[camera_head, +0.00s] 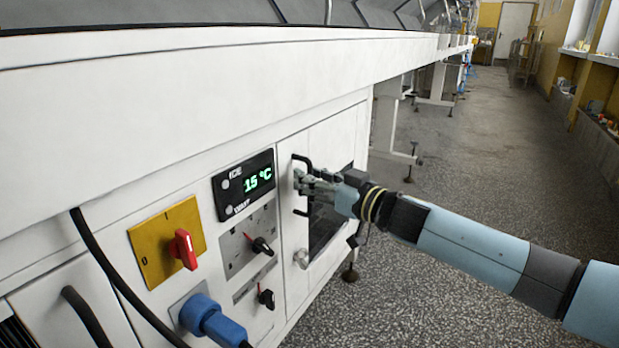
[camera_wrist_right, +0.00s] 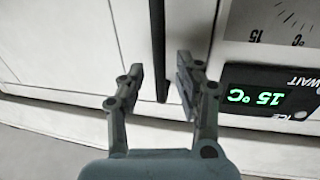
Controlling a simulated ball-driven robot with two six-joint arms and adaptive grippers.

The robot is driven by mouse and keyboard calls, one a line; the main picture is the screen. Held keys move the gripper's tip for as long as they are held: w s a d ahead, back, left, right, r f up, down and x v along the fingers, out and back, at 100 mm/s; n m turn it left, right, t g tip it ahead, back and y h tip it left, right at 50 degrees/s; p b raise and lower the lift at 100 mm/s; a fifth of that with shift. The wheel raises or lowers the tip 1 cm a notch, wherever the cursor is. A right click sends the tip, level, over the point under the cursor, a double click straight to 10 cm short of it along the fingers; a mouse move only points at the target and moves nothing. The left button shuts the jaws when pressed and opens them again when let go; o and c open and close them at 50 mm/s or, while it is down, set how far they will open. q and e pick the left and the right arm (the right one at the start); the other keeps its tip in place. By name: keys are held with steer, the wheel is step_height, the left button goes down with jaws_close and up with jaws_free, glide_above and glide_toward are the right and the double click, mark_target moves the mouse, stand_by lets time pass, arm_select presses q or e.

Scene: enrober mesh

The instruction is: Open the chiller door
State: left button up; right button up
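The chiller door (camera_head: 335,140) is a white panel with a dark window on the machine's front, and it looks closed. Its dark bar handle (camera_head: 303,160) stands upright at the panel's left part. My right gripper (camera_head: 306,180) is at the middle of this handle and hides part of it. In the right wrist view, its two fingers (camera_wrist_right: 160,75) stand one on each side of the dark handle bar (camera_wrist_right: 157,35), with a gap visible on both sides. My left gripper is not in view.
Left of the door are a green 15 °C display (camera_head: 257,180), a red switch (camera_head: 184,249) on a yellow plate, black knobs and a blue plug (camera_head: 212,322) with a cable. A round knob (camera_head: 301,258) sits below the handle. The speckled floor (camera_head: 470,190) to the right is free.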

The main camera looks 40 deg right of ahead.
steer(key=shift+w+a, duration=0.1)
steer(key=shift+w, duration=0.3)
jaws_close()
stand_by(0.4)
